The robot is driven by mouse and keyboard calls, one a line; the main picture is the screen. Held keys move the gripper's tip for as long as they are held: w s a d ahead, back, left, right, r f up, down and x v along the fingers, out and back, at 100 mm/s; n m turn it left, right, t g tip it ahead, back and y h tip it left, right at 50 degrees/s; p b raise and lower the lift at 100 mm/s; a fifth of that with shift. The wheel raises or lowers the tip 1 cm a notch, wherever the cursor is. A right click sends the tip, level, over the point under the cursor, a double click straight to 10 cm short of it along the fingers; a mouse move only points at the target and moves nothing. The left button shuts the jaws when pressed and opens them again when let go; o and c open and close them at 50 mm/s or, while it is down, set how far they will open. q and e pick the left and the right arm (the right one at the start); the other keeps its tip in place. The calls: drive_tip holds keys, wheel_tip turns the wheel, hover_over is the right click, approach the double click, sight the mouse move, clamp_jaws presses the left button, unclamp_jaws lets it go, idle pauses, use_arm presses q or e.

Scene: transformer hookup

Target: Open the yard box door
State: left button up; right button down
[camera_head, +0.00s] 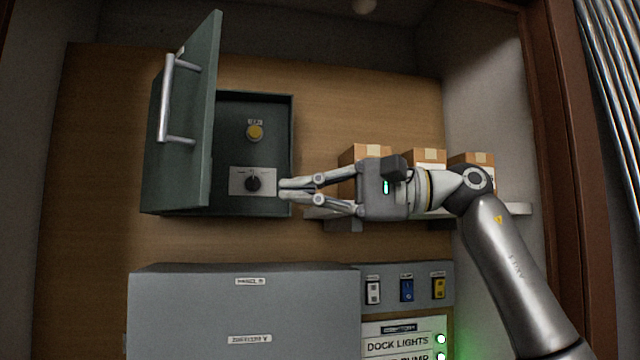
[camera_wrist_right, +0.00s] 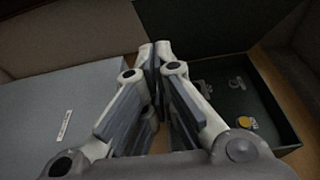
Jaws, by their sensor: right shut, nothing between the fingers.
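The dark green yard box (camera_head: 285,140) is mounted on the wooden back wall. Its door (camera_head: 208,110) stands open, swung out toward me on the left side, with a silver bar handle (camera_head: 166,100) on its outer face. Inside the box are a yellow round button (camera_head: 255,132) and a black rotary knob (camera_head: 253,184) on a pale plate. My right gripper (camera_head: 282,188) is shut and empty, its fingertips by the box's lower right edge, just right of the knob. In the right wrist view the closed fingertips (camera_wrist_right: 156,48) show beside the box interior (camera_wrist_right: 225,85). My left gripper is not visible.
A large grey cabinet (camera_head: 245,310) stands below the yard box. Right of it is a switch panel (camera_head: 390,287) with white, blue and yellow switches above a "DOCK LIGHTS" label. Cardboard boxes (camera_head: 428,158) sit on a shelf behind my right arm.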

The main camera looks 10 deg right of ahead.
drive_tip(key=a+p, duration=0.2)
drive_tip(key=a, duration=0.6)
drive_tip(key=shift+s+p, duration=0.3)
drive_tip(key=shift+s, duration=0.05)
drive_tip(key=shift+w+a, duration=0.1)
